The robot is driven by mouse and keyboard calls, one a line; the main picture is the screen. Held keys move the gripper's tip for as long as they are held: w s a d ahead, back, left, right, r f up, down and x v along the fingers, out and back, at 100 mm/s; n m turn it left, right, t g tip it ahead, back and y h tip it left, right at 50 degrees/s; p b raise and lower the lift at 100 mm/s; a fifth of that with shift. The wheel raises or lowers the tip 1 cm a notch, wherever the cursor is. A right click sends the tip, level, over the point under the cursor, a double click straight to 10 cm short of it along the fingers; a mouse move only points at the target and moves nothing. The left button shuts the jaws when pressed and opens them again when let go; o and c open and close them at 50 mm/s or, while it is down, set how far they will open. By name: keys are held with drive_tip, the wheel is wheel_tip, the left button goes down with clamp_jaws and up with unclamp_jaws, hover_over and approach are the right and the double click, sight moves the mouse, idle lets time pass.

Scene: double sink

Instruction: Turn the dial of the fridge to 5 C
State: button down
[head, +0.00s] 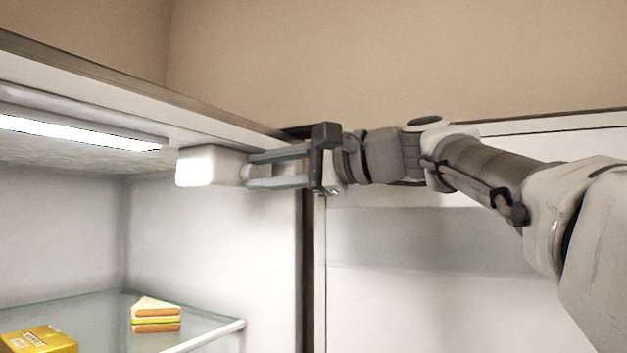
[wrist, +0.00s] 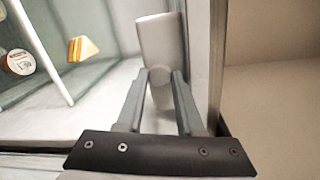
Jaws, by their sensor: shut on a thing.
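The fridge's control box (head: 212,167) is a white block under the fridge ceiling, beside the lamp. The dial (head: 247,172) is a small pale knob on the side of the box facing my arm. My gripper (head: 252,171) reaches in from the right, and its two fingers are shut on the dial. In the wrist view the dial (wrist: 160,74) sits between the fingertips, with the control box (wrist: 161,36) behind it. I cannot read any scale or mark on the dial.
A lit lamp (head: 80,132) runs along the fridge ceiling to the left. A glass shelf (head: 215,325) below holds a sandwich (head: 156,315) and a yellow box (head: 40,341). The wrist view also shows a round-lidded container (wrist: 19,62). The fridge side wall is close to my gripper.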

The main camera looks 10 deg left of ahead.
drive_tip(key=shift+n+b, duration=0.35)
drive_tip(key=shift+n, duration=0.55)
drive_tip(key=c, duration=0.5)
unclamp_jaws()
drive_tip(key=shift+c, duration=0.2)
drive_tip(key=shift+r, duration=0.1)
